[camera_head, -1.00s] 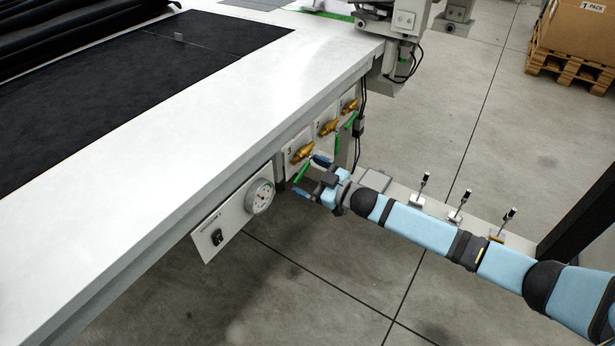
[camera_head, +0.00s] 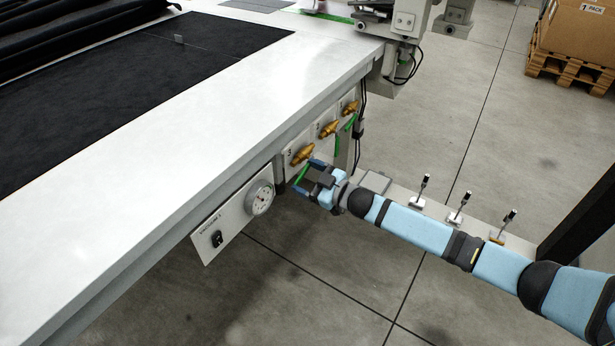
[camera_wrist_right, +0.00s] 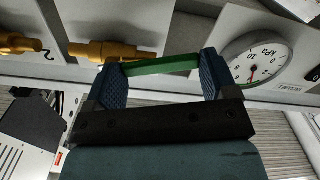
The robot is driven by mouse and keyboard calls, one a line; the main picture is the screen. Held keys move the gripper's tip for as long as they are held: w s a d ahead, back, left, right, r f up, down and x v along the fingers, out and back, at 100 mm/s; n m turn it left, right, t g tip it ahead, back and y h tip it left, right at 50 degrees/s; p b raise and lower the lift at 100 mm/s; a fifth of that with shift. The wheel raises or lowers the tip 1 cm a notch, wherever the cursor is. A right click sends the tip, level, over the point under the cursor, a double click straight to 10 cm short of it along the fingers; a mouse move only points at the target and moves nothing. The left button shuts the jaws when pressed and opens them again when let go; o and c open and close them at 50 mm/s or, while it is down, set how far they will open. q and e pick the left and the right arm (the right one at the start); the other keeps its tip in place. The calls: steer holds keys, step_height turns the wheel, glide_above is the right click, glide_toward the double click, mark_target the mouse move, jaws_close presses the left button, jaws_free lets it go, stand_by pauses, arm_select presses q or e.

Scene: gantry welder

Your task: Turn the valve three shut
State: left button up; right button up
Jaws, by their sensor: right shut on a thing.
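Valve three (camera_head: 302,155) is a brass body on a white plate marked 3 on the table's side, with a green lever handle (camera_head: 302,175). In the right wrist view the brass body (camera_wrist_right: 112,52) is at the upper left and the green handle (camera_wrist_right: 162,66) runs from it between the fingers. My right gripper (camera_head: 304,178) is shut on the green handle, with a blue finger at each end of its visible length; it also shows in the right wrist view (camera_wrist_right: 165,80). My left gripper is not in view.
Valve two (camera_head: 329,129) and another brass valve (camera_head: 350,107) sit farther along the side. A pressure gauge (camera_head: 260,197) and a black switch (camera_head: 217,238) are on a panel left of valve three. Several small levers (camera_head: 457,207) stand on a ledge behind my right arm.

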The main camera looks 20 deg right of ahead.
steer(key=shift+w+d+f+n+b, duration=0.45)
steer(key=shift+d+f+n+b, duration=0.2)
steer(key=shift+n, duration=1.55)
steer(key=shift+w+d+f+n+b, duration=0.5)
steer(key=shift+d+f+n, duration=0.1)
steer(key=shift+n, duration=1.6)
steer(key=shift+w+d+f+n+b, duration=0.45)
steer(key=shift+d+f+n+b, duration=0.2)
steer(key=shift+n, duration=1.55)
steer(key=o, duration=1.2)
steer(key=p+v, duration=0.2)
steer(key=v, duration=1.1)
steer(key=shift+s+d, duration=0.25)
steer(key=shift+s, duration=0.05)
